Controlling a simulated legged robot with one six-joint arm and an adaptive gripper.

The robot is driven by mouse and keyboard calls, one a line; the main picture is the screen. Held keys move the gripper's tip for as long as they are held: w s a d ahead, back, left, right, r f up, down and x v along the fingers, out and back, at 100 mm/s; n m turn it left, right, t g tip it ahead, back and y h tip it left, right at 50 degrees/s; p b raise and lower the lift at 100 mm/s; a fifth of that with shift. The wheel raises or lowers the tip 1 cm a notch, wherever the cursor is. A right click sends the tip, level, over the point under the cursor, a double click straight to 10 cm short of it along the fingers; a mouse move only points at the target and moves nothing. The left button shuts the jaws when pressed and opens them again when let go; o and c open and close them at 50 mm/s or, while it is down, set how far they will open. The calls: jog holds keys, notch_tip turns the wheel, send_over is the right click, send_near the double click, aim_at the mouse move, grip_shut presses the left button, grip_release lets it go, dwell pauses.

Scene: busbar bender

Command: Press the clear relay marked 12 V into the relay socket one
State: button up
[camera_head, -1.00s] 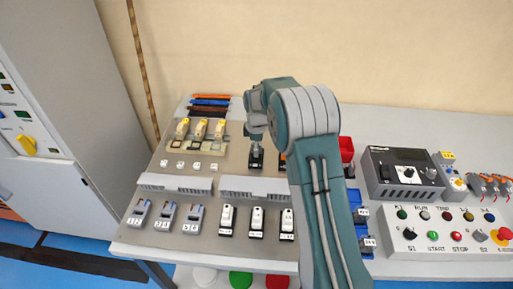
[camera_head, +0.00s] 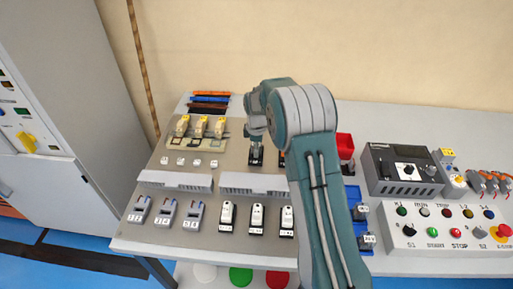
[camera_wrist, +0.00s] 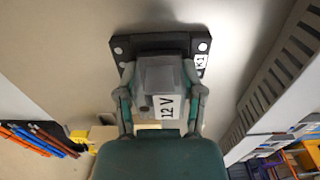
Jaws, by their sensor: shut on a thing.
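The clear relay (camera_wrist: 163,78) shows grey in the wrist view, with a white "12 V" label facing the camera. My gripper (camera_wrist: 158,68) is shut on it, one finger on each side. The relay is over a black socket (camera_wrist: 150,41) with a white "K1" label, in line with its middle. I cannot tell whether the relay is fully seated, because its underside is hidden. In the head view my gripper (camera_head: 256,137) is just above the black socket (camera_head: 256,158) on the panel, and the relay is too small to make out.
Grey cable ducts (camera_head: 254,184) run across the panel in front. Blue bins (camera_head: 357,203) and a red bin (camera_head: 345,145) are right of my arm, with a control box (camera_head: 447,233) farther right.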

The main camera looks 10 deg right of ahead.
jog(key=shift+f, duration=0.2)
jog(key=o, duration=1.2)
jog(key=shift+o, duration=0.2)
notch_tip(320, 180, up, 11)
jog(key=shift+f, duration=0.1)
jog(key=shift+r, duration=0.55)
